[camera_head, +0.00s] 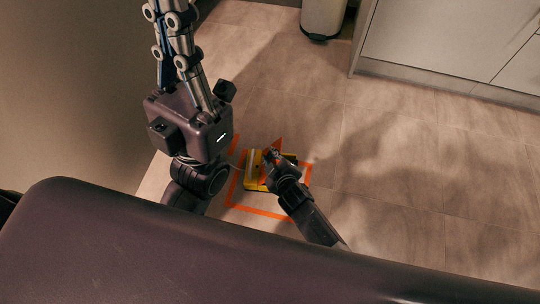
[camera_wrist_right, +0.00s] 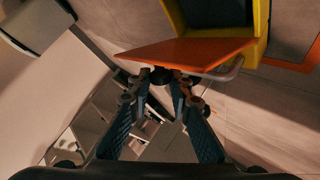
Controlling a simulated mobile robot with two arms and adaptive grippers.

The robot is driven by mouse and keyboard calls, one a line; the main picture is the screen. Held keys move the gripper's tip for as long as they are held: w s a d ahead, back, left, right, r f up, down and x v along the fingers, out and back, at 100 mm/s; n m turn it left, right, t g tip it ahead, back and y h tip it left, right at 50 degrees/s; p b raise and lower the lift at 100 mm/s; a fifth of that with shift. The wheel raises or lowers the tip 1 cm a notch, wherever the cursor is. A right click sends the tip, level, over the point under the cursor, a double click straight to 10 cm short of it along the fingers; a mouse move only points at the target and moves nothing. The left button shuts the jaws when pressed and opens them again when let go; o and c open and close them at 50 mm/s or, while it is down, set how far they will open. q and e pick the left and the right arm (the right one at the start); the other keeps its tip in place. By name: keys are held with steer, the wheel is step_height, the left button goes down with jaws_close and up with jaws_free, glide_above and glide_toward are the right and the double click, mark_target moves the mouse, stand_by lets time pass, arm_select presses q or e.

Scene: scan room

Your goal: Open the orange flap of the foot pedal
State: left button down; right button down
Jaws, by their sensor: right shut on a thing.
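The yellow foot pedal (camera_head: 251,172) stands on the floor in the head view, inside an orange outline. Its orange flap (camera_head: 277,147) stands tilted up from the yellow body. In the right wrist view the flap (camera_wrist_right: 190,52) is a flat orange panel seen at a slant, angled away from the yellow housing (camera_wrist_right: 262,18) with a dark interior beside it. My right gripper (camera_head: 274,158) reaches the flap from below right. In the wrist view its fingertips (camera_wrist_right: 160,80) close at the flap's near edge, around a small dark part there.
Orange floor tape (camera_head: 262,212) frames the pedal. A large dark padded surface (camera_head: 150,250) fills the bottom of the head view. A pale bin (camera_head: 322,18) and white cabinets (camera_head: 450,40) stand at the top. The tiled floor right of the pedal is clear.

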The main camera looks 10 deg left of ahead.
steer(key=shift+w+a+r, duration=0.1)
steer(key=shift+w+r, duration=0.1)
steer(key=shift+r, duration=0.05)
steer(key=c, duration=1.9)
jaws_free()
steer(key=shift+c, duration=0.2)
steer(key=shift+o, duration=0.9)
steer(key=shift+s+f, duration=0.1)
steer(key=shift+f, duration=0.05)
steer(key=shift+s+d, duration=0.1)
steer(key=shift+d, duration=0.1)
steer(key=v, duration=1.1)
steer(key=shift+s+r, duration=0.25)
steer(key=shift+s, duration=0.1)
